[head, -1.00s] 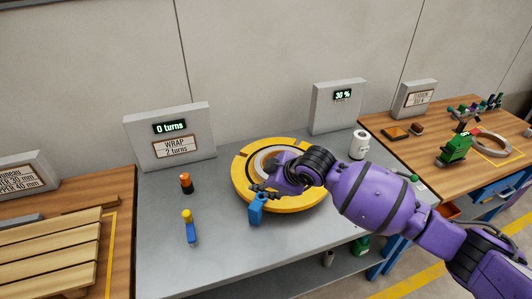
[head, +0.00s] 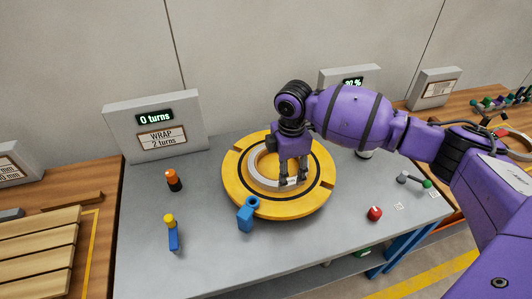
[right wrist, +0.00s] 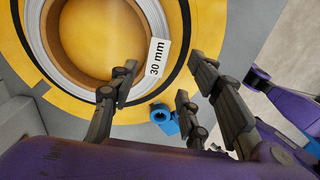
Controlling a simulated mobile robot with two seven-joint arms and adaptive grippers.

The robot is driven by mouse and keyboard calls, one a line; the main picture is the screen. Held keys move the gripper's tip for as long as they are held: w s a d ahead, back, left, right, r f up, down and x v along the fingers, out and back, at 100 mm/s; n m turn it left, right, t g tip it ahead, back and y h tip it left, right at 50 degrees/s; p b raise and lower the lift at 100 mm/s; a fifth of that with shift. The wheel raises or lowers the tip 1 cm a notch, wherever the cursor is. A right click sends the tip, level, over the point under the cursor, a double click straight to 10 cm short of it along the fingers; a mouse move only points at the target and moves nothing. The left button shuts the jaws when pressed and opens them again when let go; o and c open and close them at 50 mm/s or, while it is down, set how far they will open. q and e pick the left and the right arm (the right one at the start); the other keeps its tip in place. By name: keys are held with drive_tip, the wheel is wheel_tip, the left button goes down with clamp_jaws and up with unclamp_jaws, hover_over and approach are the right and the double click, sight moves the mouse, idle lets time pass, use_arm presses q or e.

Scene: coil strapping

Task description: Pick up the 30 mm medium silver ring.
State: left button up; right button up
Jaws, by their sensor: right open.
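The silver ring (head: 254,170) lies flat on the yellow turntable (head: 232,180). In the right wrist view the ring (right wrist: 36,32) shows a pale band with a brown inner side and a white "30 mm" label (right wrist: 157,57). My right gripper (head: 292,181) points down over the ring's near right side and hides part of it. In the right wrist view my right gripper (right wrist: 163,72) is open and empty. One finger is over the ring's opening and the others are outside its label side. Contact cannot be told. My left gripper is out of view.
A blue tool with a yellow top (head: 173,233) and an orange-and-black item (head: 173,180) stand at left. A red item (head: 375,213) lies at right. Display boxes (head: 157,126) line the back.

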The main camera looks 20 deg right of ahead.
drive_tip(key=f, duration=0.5)
drive_tip(key=shift+w+f, duration=0.3)
drive_tip(key=shift+f, duration=0.1)
clamp_jaws()
drive_tip(key=shift+w+r, duration=0.1)
drive_tip(key=shift+r, duration=0.05)
